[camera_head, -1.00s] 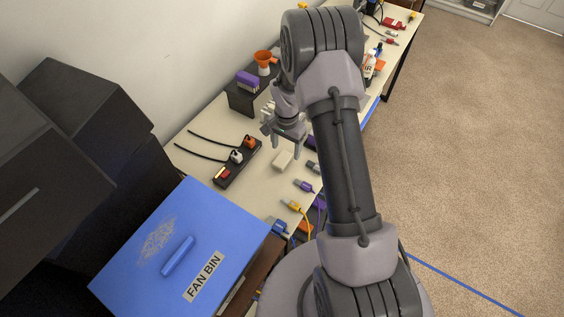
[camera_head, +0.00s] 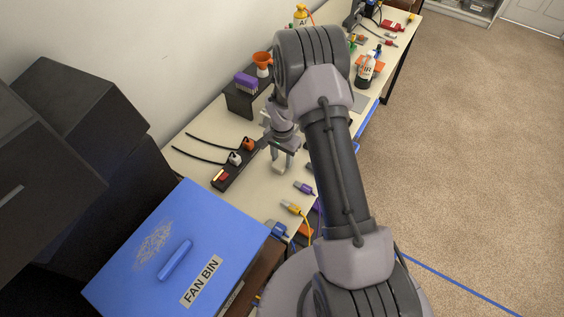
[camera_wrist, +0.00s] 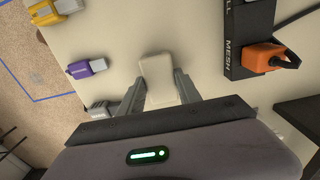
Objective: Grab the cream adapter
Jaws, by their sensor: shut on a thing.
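The cream adapter (camera_wrist: 157,76) is a small pale block near the middle of the wrist view. In the head view the cream adapter (camera_head: 279,168) shows below my gripper, over the cream tabletop. My gripper (camera_wrist: 160,92) is shut on it, with one finger along each side. In the head view my gripper (camera_head: 283,160) points down at the adapter. I cannot tell whether the adapter touches the table or is slightly raised.
A black power strip (camera_head: 232,172) with orange and white plugs lies left of the gripper. Purple (camera_head: 304,187) and yellow (camera_head: 292,207) connectors lie towards the near right edge. A blue fan bin (camera_head: 180,250) fills the near left. A dark stand (camera_head: 245,98) stands behind.

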